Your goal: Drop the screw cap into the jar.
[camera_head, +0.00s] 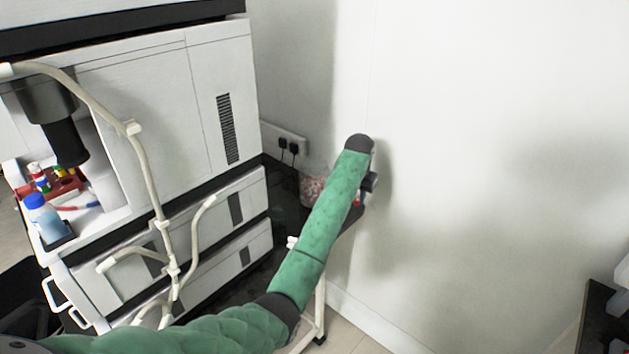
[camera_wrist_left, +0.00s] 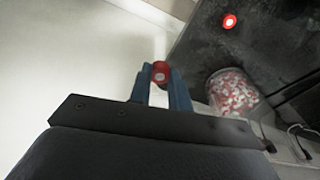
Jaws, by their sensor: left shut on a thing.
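My left gripper (camera_wrist_left: 161,78) is shut on a red screw cap (camera_wrist_left: 160,70) with a pale centre, held between the tips of its blue fingers. The jar (camera_wrist_left: 240,76) is clear and holds many red and white caps. It stands to the right of the gripper in the left wrist view, apart from the held cap. In the head view the jar (camera_head: 312,188) is partly hidden behind my green left arm. There the gripper is mostly hidden behind the arm's end, close to the wall. My right gripper is not in view.
Another red cap (camera_wrist_left: 229,21) lies on the dark bench top (camera_wrist_left: 205,42). A white wall (camera_head: 480,130) rises close beside the gripper. A stacked white instrument (camera_head: 160,100) with pale tubing stands at left. Plugs with black cables (camera_head: 288,146) are on the wall behind the jar.

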